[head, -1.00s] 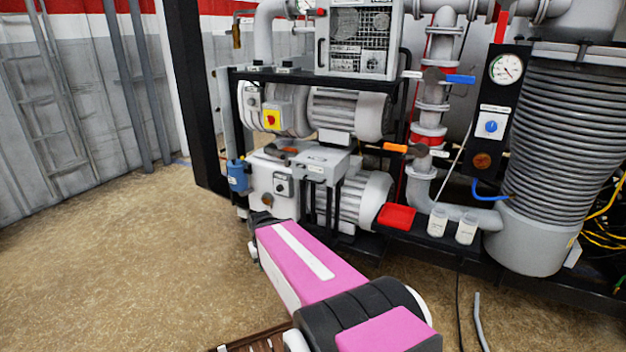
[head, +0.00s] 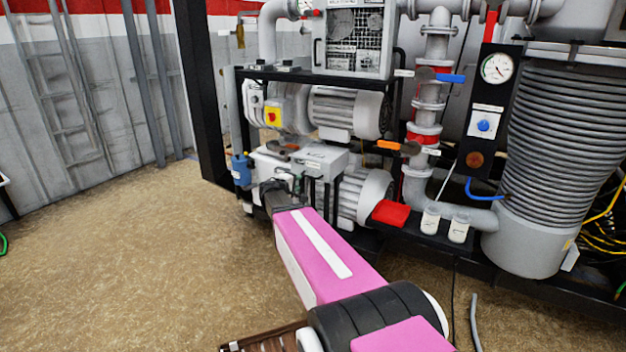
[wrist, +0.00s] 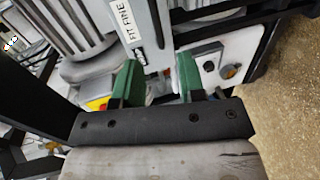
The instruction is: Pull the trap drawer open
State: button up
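The likely trap drawer is the light grey box (head: 318,158) with a small label on the lower vacuum pump in the head view. I cannot make out a separate drawer edge. In the wrist view a pale grey face with a printed label (wrist: 124,14) lies ahead of my gripper (wrist: 158,82). The two green fingers stand wide apart, and I see nothing clearly pinched between them. Whether they touch the pump front is unclear. In the head view my arm reaches the pump's front, and the fingers are small and mostly hidden there.
A red tray (head: 390,212) and two white jars (head: 430,219) stand to the right of the pump. An orange-handled valve (head: 388,145) is above them. A black post (head: 200,95) stands left of the rack. The floor (head: 110,250) at left is clear.

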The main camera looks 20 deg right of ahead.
aim_at(309, 177)
jog(key=x, duration=1.1)
jog(key=shift+w+r, duration=0.1)
jog(key=shift+r, duration=0.15)
grip_shut()
